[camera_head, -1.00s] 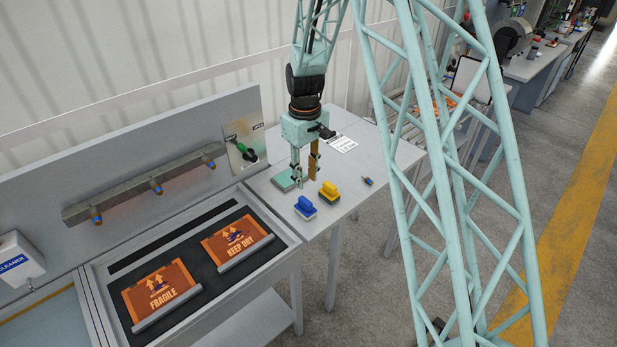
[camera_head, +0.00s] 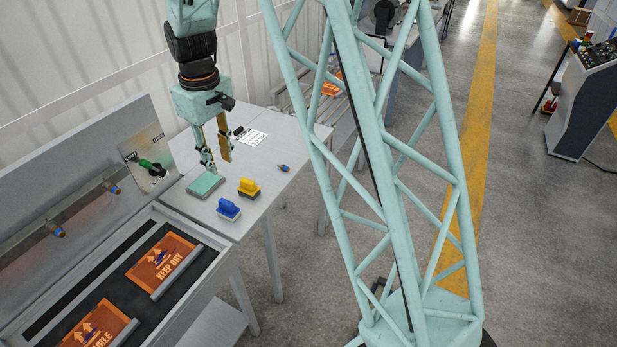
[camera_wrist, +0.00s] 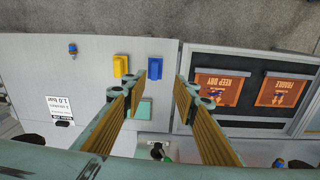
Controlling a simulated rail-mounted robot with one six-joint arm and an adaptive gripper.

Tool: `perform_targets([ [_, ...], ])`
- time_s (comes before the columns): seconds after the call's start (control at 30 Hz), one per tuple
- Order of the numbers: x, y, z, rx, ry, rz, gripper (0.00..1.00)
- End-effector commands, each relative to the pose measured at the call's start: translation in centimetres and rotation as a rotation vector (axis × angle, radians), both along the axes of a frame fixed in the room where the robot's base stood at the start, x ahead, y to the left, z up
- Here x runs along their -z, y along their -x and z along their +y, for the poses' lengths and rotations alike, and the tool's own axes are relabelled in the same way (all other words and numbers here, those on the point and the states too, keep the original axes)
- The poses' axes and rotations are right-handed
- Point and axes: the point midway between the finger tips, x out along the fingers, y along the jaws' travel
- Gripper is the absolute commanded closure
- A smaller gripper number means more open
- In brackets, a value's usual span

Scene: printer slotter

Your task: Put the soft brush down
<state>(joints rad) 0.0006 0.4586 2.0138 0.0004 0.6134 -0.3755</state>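A blue brush-like block (camera_head: 228,209) and a yellow one (camera_head: 249,188) with a dark base stand side by side on the grey table. The frames do not show which is the soft brush. Both also show in the wrist view, the blue block (camera_wrist: 155,73) right of the yellow block (camera_wrist: 121,66). My gripper (camera_head: 217,163) is above the table, near a flat pale green pad (camera_head: 205,186) and behind both blocks. In the wrist view my gripper (camera_wrist: 168,85) has its fingers wide apart with nothing between them.
A small blue-and-orange piece (camera_head: 283,168) and a white printed sheet (camera_head: 251,137) lie on the table.

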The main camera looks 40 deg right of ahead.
Motion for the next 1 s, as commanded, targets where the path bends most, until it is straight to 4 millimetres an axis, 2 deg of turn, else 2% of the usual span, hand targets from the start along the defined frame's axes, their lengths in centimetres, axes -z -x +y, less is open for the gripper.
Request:
perform_targets([
  [0.1, -2.4, 1.3, 0.0, 0.015, 0.0, -0.015, 0.73],
  [0.4, -7.5, 4.9, 0.0, 0.053, -0.003, -0.045, 0.73],
  [1.0, -15.9, 13.4, 0.0, 0.131, -0.014, -0.104, 0.73],
])
